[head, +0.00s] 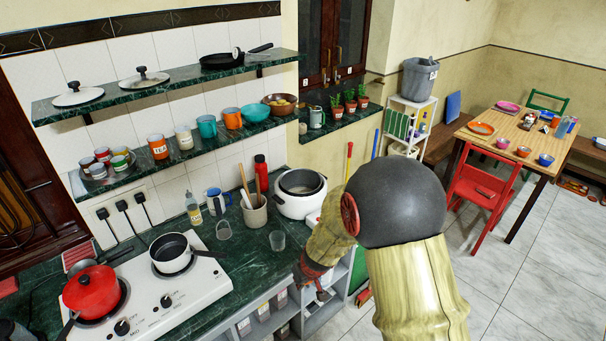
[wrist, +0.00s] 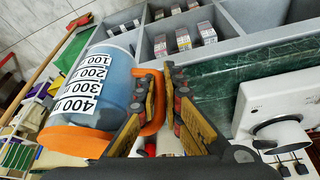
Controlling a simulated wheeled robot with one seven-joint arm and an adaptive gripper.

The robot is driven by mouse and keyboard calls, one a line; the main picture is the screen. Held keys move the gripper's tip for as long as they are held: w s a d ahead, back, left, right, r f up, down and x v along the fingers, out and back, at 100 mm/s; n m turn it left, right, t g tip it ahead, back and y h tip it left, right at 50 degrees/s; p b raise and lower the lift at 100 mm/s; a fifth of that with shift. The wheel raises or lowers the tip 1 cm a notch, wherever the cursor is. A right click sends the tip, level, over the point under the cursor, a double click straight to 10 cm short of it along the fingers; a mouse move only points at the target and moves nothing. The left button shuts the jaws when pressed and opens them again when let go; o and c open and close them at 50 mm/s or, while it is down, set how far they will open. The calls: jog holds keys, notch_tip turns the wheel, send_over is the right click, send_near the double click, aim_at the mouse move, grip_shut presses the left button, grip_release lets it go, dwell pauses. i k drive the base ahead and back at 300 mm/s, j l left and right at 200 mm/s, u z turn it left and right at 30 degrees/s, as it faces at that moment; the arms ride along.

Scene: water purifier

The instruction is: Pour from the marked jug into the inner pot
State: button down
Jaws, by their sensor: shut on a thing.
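The marked jug (wrist: 98,85) is blue and translucent, with printed labels from 100 to 400 ml and orange trim. In the wrist view my gripper (wrist: 158,85) is shut on its orange handle. The jug is off the counter, beside its front edge. It looks sideways in this turned view, so its true tilt is unclear. In the head view my arm hides the jug, and my gripper shows only partly. The inner pot (head: 302,184) is a dark open pot inside the white cooker (head: 294,207) on the counter, up and left of my arm.
The white stove (head: 165,290) carries a red pot (head: 91,291) and a white pan (head: 171,251). Open shelves (wrist: 190,40) lie under the counter.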

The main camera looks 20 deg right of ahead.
aim_at(300, 183)
jog(key=i+l+u, duration=0.1)
jog(key=l, duration=0.5)
jog(key=i+l+u, duration=0.1)
jog(key=l, duration=0.45)
jog(key=i+l+u, duration=0.1)
jog(key=l, duration=0.5)
